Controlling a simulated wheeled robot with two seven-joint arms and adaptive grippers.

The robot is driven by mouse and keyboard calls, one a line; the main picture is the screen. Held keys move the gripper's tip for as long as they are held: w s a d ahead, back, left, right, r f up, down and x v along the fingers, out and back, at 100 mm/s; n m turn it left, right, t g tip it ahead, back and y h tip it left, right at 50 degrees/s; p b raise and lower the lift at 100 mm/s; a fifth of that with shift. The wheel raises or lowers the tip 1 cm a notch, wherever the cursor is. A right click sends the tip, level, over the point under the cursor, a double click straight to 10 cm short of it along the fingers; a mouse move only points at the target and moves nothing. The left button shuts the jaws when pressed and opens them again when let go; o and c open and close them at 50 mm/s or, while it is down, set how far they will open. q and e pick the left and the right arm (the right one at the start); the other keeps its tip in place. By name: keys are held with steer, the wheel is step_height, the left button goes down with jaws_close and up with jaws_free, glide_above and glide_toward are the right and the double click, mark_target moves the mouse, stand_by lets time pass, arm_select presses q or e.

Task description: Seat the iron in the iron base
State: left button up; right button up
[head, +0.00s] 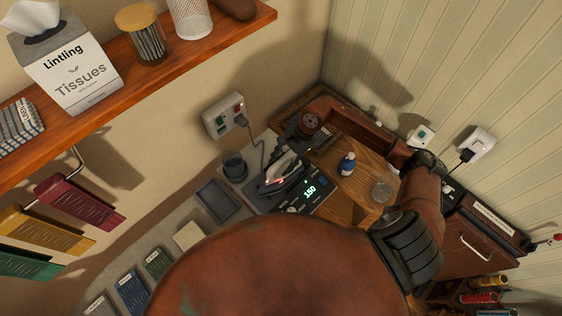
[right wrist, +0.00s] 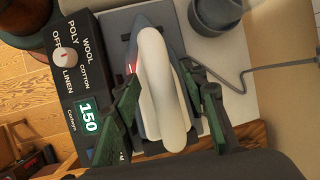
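The iron (head: 284,168) is grey-blue with a white handle; in the right wrist view its handle (right wrist: 162,95) runs down the middle. The dark iron base (head: 318,207) carries a display reading 150; its panel with a dial (right wrist: 78,75) also shows in the right wrist view. The iron lies over the base's plate beside the panel, with a red glow at its edge; whether it is fully seated is hidden. My left gripper is not in view.
A grey cup (head: 234,167) and a grey tray (head: 217,201) stand left of the base. A cord runs to the wall socket (head: 226,115). A wooden shelf (head: 130,85) overhangs the upper left.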

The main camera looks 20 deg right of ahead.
steer(key=v, duration=1.2)
steer(key=shift+w+a+r, duration=0.1)
